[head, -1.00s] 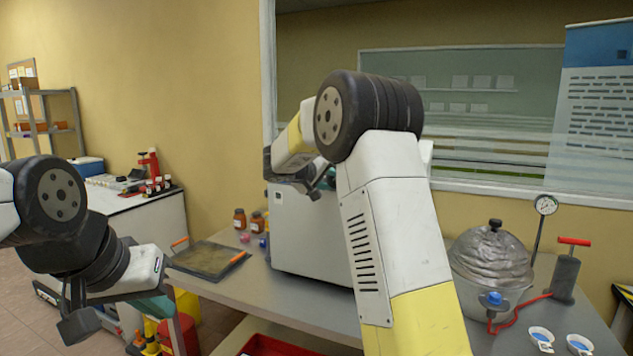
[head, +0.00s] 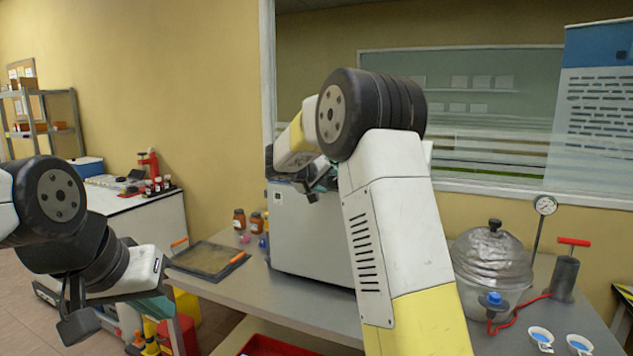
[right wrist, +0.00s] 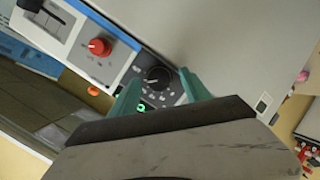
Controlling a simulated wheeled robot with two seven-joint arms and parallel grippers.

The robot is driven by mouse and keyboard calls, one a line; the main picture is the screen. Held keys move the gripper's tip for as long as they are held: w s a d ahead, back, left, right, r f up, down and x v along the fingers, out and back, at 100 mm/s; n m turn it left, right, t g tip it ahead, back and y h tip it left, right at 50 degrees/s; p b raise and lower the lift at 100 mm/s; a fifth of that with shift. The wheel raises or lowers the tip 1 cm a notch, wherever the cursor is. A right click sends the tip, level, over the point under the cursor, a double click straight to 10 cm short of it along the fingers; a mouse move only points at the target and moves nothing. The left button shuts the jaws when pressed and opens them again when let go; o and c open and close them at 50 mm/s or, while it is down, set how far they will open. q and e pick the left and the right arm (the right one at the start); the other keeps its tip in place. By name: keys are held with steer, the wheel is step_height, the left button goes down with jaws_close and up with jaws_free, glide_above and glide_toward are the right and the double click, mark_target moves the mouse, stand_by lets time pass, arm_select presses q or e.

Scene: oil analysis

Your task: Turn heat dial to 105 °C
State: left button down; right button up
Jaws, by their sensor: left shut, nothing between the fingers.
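In the right wrist view a black dial (right wrist: 158,76) with small marks around it sits on the dark panel of a light grey machine. A green lit display (right wrist: 142,107) is beside it, partly covered by a finger; I cannot read its value or the dial's setting. My right gripper (right wrist: 161,84) is open, its teal fingers apart on either side of the dial in the picture. Contact cannot be told. In the head view the machine (head: 312,235) stands on the bench, its top reached by my right arm. My left gripper (head: 150,308) is shut and empty at the lower left.
A red knob (right wrist: 99,46) sits on the same machine. On the bench are a dark tray (head: 208,260), brown bottles (head: 239,219), a domed metal vessel (head: 492,255), a gauge (head: 545,205) and two small dishes (head: 580,344). My right arm hides the bench's middle.

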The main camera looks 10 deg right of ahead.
steer(key=shift+r, duration=0.1)
steer(key=v, duration=0.7)
steer(key=shift+s+a, duration=0.3)
steer(key=shift+r, duration=0.1)
